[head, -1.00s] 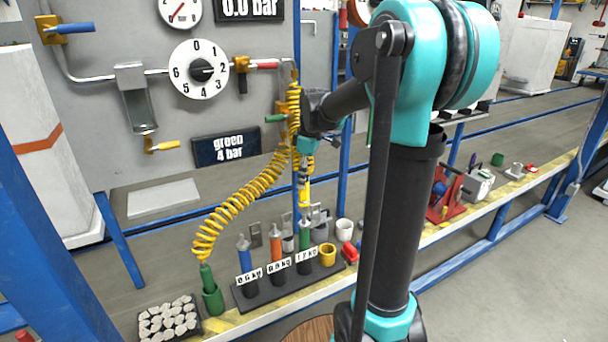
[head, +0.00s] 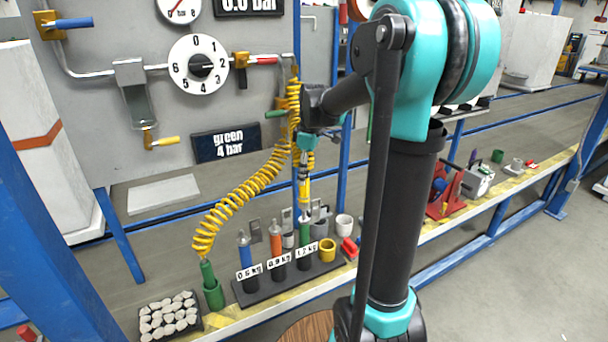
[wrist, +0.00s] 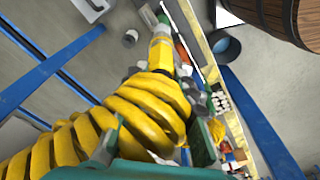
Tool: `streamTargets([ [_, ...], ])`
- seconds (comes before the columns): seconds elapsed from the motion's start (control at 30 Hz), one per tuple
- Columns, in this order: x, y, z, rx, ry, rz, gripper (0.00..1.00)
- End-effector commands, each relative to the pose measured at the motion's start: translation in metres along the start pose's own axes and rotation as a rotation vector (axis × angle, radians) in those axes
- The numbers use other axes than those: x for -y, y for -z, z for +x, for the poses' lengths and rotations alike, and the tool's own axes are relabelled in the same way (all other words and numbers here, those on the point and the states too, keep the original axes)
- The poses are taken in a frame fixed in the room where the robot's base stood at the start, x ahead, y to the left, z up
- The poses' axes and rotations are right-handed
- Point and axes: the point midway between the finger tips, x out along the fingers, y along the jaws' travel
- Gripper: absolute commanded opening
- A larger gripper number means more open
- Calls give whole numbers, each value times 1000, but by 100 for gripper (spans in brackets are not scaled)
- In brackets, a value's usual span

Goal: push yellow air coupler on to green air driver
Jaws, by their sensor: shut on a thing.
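The yellow air coupler (head: 304,190) is at the end of a coiled yellow hose, upright above the third slot of the black rack. The green air driver (head: 305,230) stands in that slot, behind the "1.2 kg" label. The coupler is in line with its top; I cannot tell whether they touch. My gripper (head: 304,163) is shut on the coupler from above. In the wrist view my gripper (wrist: 163,72) has fingers on both sides of the yellow coupler (wrist: 160,52), with thick hose coils in front. The driver's joint is mostly hidden there.
A blue driver (head: 244,252) and an orange driver (head: 276,240) stand left in the rack (head: 262,293). A yellow cup (head: 327,250) and a red item (head: 349,246) are close right. A stone tray (head: 168,315) lies at left.

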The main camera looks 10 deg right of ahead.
Motion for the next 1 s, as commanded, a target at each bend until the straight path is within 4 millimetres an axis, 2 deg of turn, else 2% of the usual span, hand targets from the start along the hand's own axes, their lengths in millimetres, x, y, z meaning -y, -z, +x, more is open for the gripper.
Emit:
streamTargets([
  [0.4, 0, 0, 1, 0, 0, 0, 0],
  [1.0, 0, -2, 14, 0, 0, 0, 0],
])
